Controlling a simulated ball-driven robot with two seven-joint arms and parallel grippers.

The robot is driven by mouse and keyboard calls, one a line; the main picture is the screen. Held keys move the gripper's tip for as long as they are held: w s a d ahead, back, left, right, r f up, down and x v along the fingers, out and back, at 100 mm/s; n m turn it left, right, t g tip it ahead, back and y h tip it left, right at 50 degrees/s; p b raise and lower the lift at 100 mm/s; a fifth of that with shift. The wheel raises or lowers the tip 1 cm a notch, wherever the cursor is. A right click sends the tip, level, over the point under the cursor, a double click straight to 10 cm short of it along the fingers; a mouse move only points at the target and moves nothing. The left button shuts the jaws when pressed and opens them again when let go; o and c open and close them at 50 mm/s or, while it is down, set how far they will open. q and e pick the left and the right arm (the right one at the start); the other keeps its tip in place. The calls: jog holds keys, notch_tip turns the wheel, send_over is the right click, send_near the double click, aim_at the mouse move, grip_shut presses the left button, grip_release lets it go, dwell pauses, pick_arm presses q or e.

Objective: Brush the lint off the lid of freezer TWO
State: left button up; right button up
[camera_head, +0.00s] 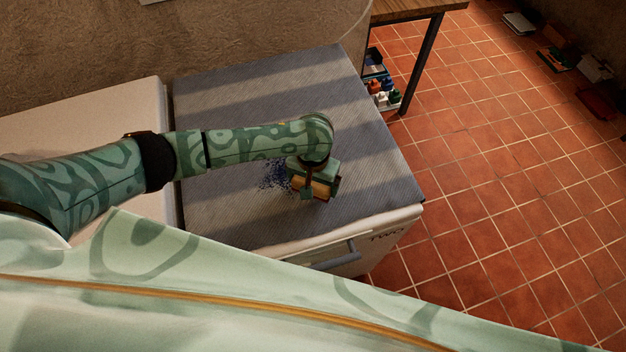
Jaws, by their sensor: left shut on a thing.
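Freezer TWO (330,259) is a white chest freezer with TWO lettered on its front, right of centre. A grey striped cover (240,95) lies over its lid. A patch of dark blue lint (272,177) lies on the cover near the middle. My left gripper (314,185) reaches in from the left and is shut on a brush (322,187) with a tan-orange part. The brush is low over the cover, just right of the lint; I cannot tell whether it touches. My gripper and wrist hide part of the cover. My right gripper is not in view.
Another white freezer (90,112) stands close on the left with a narrow gap between. A wooden table (405,10) stands behind on the right, with small coloured items (380,88) below it. Several flat objects lie along the far right wall. The tiled floor (490,190) is open.

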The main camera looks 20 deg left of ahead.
pick_arm(q)
jog(key=shift+f+b, duration=0.4)
jog(key=shift+f, duration=0.65)
